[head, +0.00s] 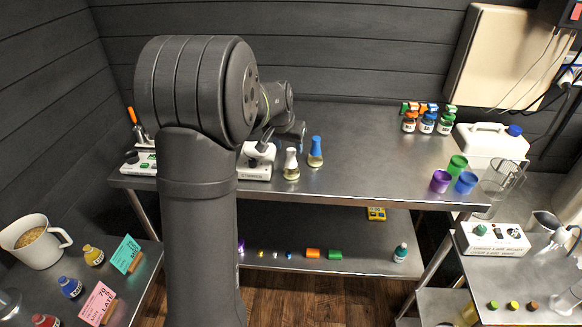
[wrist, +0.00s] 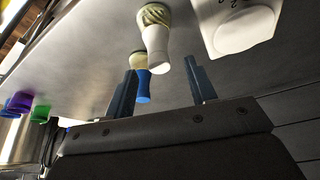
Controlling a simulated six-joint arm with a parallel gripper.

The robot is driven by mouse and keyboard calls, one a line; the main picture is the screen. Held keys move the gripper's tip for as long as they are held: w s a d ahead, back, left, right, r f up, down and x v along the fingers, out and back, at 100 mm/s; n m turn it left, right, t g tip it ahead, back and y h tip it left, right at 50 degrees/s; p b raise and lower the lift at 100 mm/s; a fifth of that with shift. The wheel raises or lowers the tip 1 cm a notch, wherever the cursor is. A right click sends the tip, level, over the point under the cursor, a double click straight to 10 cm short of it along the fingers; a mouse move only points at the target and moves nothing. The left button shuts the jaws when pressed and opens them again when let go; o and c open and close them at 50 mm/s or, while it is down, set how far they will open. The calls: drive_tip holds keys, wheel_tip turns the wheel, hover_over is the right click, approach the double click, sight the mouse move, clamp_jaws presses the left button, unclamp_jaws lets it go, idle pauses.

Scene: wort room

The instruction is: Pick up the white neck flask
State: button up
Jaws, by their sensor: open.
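The white neck flask (head: 291,167) stands upright on the steel table, with pale yellow liquid in its base. It also shows in the wrist view (wrist: 156,42), upside down in the picture, just beyond the fingertips and between their lines. The blue neck flask (head: 316,154) stands close to its right; in the wrist view its blue neck (wrist: 142,88) shows behind, between the fingers. My gripper (wrist: 160,69) is open and empty. In the head view my gripper (head: 286,138) is partly hidden behind my arm, close behind the white neck flask.
A white device (head: 256,172) stands just left of the flask. Purple (head: 440,181), blue (head: 466,183) and green (head: 457,165) cups stand at the table's right end. Small labelled bottles (head: 427,124) stand at the back right. The table between flasks and cups is clear.

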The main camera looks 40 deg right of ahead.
sight(291, 150)
drive_tip(key=shift+d+x, duration=0.2)
drive_tip(key=shift+x, duration=2.85)
drive_tip(key=shift+r, duration=0.1)
clamp_jaws()
